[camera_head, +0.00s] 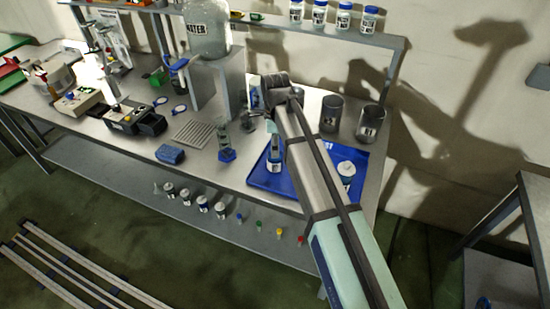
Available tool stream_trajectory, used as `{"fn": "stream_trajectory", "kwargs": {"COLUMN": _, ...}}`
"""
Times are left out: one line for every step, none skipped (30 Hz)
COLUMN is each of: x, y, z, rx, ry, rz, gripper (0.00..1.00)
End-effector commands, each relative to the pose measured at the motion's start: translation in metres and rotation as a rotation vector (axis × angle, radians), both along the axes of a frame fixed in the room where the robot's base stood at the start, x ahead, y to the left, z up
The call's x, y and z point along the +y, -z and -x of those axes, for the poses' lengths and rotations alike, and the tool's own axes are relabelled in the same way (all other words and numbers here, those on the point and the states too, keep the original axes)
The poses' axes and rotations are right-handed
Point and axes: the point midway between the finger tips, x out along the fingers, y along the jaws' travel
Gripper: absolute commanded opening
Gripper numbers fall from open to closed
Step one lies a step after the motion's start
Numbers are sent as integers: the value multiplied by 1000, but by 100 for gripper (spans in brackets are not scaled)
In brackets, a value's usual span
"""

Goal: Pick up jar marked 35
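No label reading 35 is legible, so I cannot tell which jar is the marked one. One white jar with a blue label (274,162) stands on the blue tray (262,181), just left of my arm. A second white-capped jar (346,170) stands on the tray right of my arm. My arm reaches in from the bottom right over the tray. My gripper (271,126) is mostly hidden at the arm's far end, seemingly above the left jar; its fingers cannot be made out.
Two metal cups (331,113) (370,123) stand behind the tray. Several jars (319,14) line the upper shelf, and more bottles (203,203) stand on the lower shelf. A large water bottle (208,30) sits on a grey stand (219,88). A blue-based cylinder (226,152) stands left of the tray.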

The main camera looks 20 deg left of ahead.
Motion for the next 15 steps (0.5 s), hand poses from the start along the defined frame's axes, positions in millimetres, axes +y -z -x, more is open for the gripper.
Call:
{"fn": "stream_trajectory", "kwargs": {"x": 0, "y": 2, "z": 0, "rx": 1, "ry": 0, "rz": 0, "gripper": 83}}
{"fn": "stream_trajectory", "kwargs": {"x": 0, "y": 3, "z": 0, "rx": 1, "ry": 0, "rz": 0, "gripper": 83}}
{"fn": "stream_trajectory", "kwargs": {"x": 0, "y": 5, "z": 0, "rx": 0, "ry": 0, "rz": 0, "gripper": 83}}
{"fn": "stream_trajectory", "kwargs": {"x": 0, "y": 5, "z": 0, "rx": 0, "ry": 0, "rz": 0, "gripper": 83}}
{"fn": "stream_trajectory", "kwargs": {"x": 0, "y": 6, "z": 0, "rx": 0, "ry": 0, "rz": 0, "gripper": 83}}
{"fn": "stream_trajectory", "kwargs": {"x": 0, "y": 8, "z": 1, "rx": 0, "ry": 0, "rz": 0, "gripper": 83}}
{"fn": "stream_trajectory", "kwargs": {"x": 0, "y": 9, "z": 1, "rx": 0, "ry": 0, "rz": 0, "gripper": 83}}
{"fn": "stream_trajectory", "kwargs": {"x": 0, "y": 11, "z": 1, "rx": 1, "ry": 0, "rz": 0, "gripper": 83}}
{"fn": "stream_trajectory", "kwargs": {"x": 0, "y": 15, "z": 2, "rx": 2, "ry": 0, "rz": 1, "gripper": 83}}
{"fn": "stream_trajectory", "kwargs": {"x": -1, "y": 18, "z": 3, "rx": 2, "ry": 0, "rz": 1, "gripper": 83}}
{"fn": "stream_trajectory", "kwargs": {"x": -1, "y": 20, "z": 3, "rx": 2, "ry": 0, "rz": 1, "gripper": 83}}
{"fn": "stream_trajectory", "kwargs": {"x": 0, "y": 25, "z": 3, "rx": 2, "ry": 0, "rz": 1, "gripper": 83}}
{"fn": "stream_trajectory", "kwargs": {"x": -1, "y": 29, "z": 4, "rx": 2, "ry": 0, "rz": 1, "gripper": 83}}
{"fn": "stream_trajectory", "kwargs": {"x": -1, "y": 32, "z": 4, "rx": 3, "ry": 0, "rz": 2, "gripper": 83}}
{"fn": "stream_trajectory", "kwargs": {"x": -1, "y": 37, "z": 4, "rx": 2, "ry": 0, "rz": 1, "gripper": 83}}
